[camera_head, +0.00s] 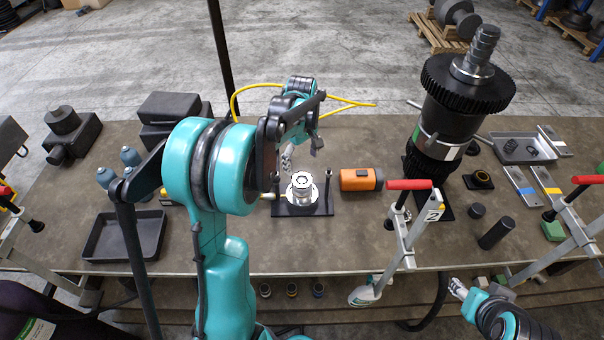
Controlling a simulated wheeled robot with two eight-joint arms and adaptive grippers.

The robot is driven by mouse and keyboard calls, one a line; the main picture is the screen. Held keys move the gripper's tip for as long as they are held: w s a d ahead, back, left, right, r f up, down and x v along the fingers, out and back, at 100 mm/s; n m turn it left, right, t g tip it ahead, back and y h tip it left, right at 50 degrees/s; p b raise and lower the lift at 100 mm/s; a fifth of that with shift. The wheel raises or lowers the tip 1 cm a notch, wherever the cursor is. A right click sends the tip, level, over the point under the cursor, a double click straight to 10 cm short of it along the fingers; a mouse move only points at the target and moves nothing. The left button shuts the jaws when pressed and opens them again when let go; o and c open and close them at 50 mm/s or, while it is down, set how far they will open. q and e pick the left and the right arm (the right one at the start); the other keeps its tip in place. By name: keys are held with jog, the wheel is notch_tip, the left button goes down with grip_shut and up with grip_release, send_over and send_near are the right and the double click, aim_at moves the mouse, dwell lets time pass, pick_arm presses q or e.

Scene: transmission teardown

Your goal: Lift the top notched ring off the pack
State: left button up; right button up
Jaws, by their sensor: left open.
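The pack (302,187) is a small bright metal stack standing upright on a black base plate (322,209) near the middle of the table. The notched ring on top is too small to tell apart from the rest of the stack. My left gripper (301,153) is open, with its fingers apart, just above and behind the pack in the picture. I see nothing between the fingers, and they look clear of the pack. My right gripper (458,289) is low at the right, in front of the table edge, far from the pack; its jaws are too small to read.
Short posts flank the pack on the base plate. An orange and black object (360,180) lies just right of it. A red-handled clamp (408,185) and a tall dark gear shaft (452,120) stand farther right. An empty dark tray (125,236) lies left. A yellow cable (350,103) curves behind.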

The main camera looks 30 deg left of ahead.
aim_at(302, 181)
pick_arm(q)
notch_tip(302, 181, down, 8)
jog(key=shift+w+r+b, duration=0.1)
jog(key=shift+b, duration=0.25)
jog(key=c, duration=1.5)
